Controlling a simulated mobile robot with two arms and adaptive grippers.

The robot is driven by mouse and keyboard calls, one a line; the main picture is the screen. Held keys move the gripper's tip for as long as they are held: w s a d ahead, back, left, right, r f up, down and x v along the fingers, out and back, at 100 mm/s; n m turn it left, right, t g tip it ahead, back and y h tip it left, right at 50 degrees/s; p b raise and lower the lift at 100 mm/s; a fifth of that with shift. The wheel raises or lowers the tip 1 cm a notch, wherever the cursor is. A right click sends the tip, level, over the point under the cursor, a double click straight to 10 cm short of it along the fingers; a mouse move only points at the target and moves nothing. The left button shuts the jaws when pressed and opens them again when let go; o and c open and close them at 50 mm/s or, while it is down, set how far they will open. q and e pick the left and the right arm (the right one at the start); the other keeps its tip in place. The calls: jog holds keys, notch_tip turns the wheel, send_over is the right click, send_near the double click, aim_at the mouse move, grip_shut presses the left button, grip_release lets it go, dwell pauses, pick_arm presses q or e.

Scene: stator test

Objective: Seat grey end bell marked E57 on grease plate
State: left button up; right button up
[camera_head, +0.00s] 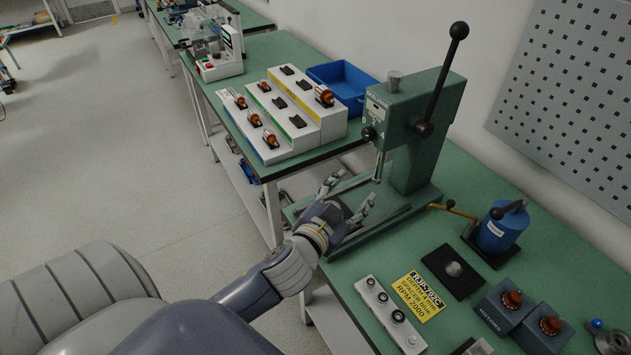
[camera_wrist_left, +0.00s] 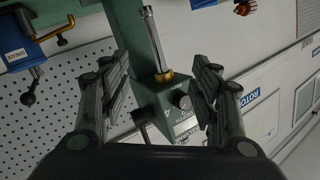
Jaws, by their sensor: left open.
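My left gripper (camera_head: 348,203) is open over the base of the green press (camera_head: 418,130) in the head view. In the left wrist view its fingers (camera_wrist_left: 158,98) are spread, with the press's silver ram (camera_wrist_left: 153,40) showing between them; I see nothing held. A black plate (camera_head: 436,270) with a round metal piece (camera_head: 454,269) on its middle lies right of the press; it may be the grease plate. A grey round part (camera_head: 611,343) at the lower right edge could be the end bell, but no E57 mark is readable. My right gripper is out of view.
A blue grease pot (camera_head: 499,232) with a brass spout stands behind the black plate. A yellow sign (camera_head: 418,297), a strip of small rings (camera_head: 388,312) and two dark blocks with copper-coloured rotors (camera_head: 508,303) surround it. A stepped white rack (camera_head: 290,120) and blue bin (camera_head: 343,82) stand left.

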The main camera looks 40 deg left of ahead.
pick_arm(q)
jog(key=w+d+r+m+t+h, duration=0.1)
jog(key=d+r+m+t+h, duration=0.1)
jog(key=d+r+m+h, duration=0.3)
jog(key=w+d+r+m+t+h, duration=0.2)
jog(key=r+m+h, duration=0.15)
jog(key=r, duration=0.45)
jog(key=s+d+f+m+g+h, duration=0.1)
jog(key=s+d+m+g+h, duration=0.3)
jog(key=d+m+g+h, duration=0.7)
jog(key=a+f+m+g+y, duration=0.3)
jog(key=a+f+g+y, duration=0.1)
jog(key=a+f+y, duration=0.65)
jog(key=a+f+n+g+y, duration=0.1)
jog(key=a+y, duration=0.2)
jog(key=a, duration=0.5)
jog(key=a+f+n+y, duration=0.1)
jog(key=a+n+y, duration=0.15)
jog(key=a, duration=0.45)
jog(key=shift+m+g, duration=0.3)
jog(key=b+x, duration=0.1)
jog(key=x, duration=0.1)
jog(key=b+x, duration=0.1)
jog(key=x, duration=0.2)
jog(key=shift+s+a+f+b, duration=0.1)
jog(key=shift+a+f+b, duration=0.1)
jog(key=shift+b, duration=0.2)
jog(key=shift+f+y, duration=0.2)
jog(key=shift+y, duration=0.05)
jog(key=shift+f, duration=0.15)
